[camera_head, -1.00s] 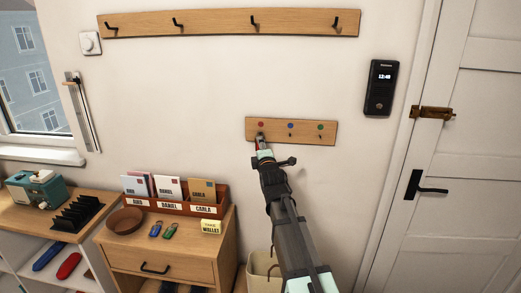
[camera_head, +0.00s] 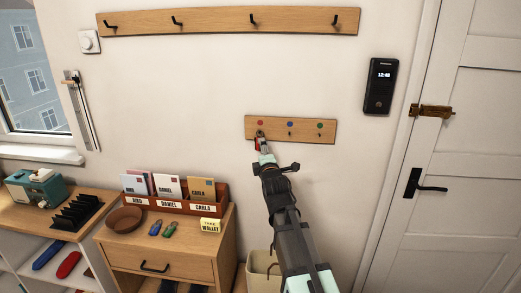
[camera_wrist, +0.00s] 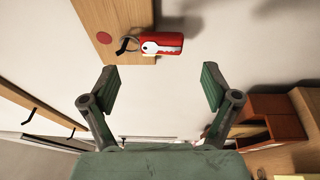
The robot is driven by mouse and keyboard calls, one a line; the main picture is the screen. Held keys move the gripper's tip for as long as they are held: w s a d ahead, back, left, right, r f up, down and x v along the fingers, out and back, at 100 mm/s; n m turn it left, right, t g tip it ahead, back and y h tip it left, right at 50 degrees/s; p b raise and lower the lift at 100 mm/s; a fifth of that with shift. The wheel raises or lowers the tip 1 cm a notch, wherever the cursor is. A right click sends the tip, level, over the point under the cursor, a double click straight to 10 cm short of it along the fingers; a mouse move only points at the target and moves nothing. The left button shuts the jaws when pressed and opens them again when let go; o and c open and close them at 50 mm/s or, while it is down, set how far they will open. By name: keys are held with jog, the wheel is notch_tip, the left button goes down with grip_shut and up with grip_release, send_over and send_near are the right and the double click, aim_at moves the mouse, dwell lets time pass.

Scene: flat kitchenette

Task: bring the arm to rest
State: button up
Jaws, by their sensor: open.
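My gripper (camera_wrist: 160,90) is open and empty in the wrist view, its two fingers spread apart. A red key tag with a silver key (camera_wrist: 163,43) hangs by its ring from a dark hook on the small wooden key board (camera_wrist: 105,25), beyond the fingertips and apart from them. In the head view my gripper (camera_head: 265,154) is just below the left hook of the key board (camera_head: 305,130), under the red dot. The red tag (camera_head: 257,143) shows partly there, beside the gripper's tip.
A wooden cabinet (camera_head: 165,258) holds a letter rack (camera_head: 175,205), a brown bowl (camera_head: 125,219), blue and green key tags and a yellow note. A bin (camera_head: 260,272) stands low beside my arm. A white door (camera_head: 465,150) is at right.

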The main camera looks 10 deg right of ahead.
jog(key=s, duration=0.7)
jog(key=s+f+m+g, duration=0.5)
jog(key=f, duration=0.9)
jog(key=s+f+m+g, duration=0.4)
jog(key=s+f+m, duration=0.15)
jog(key=f, duration=0.85)
jog(key=s+f+m+g, duration=0.4)
jog(key=s+f+g, duration=0.15)
jog(key=f, duration=0.85)
jog(key=s+f+m+g, duration=0.1)
jog(key=s+f+g, duration=0.2)
jog(key=s+f, duration=0.4)
jog(key=s+f+m+g, duration=0.1)
jog(key=s+f+g, duration=0.3)
jog(key=s, duration=1.5)
jog(key=s+f+m+g, duration=0.1)
jog(key=s+f+g, duration=0.2)
jog(key=s+f, duration=0.9)
jog(key=shift+s+a+m, duration=0.3)
jog(key=shift+s+m, duration=0.05)
jog(key=shift+s, duration=0.3)
jog(key=shift+g, duration=0.25)
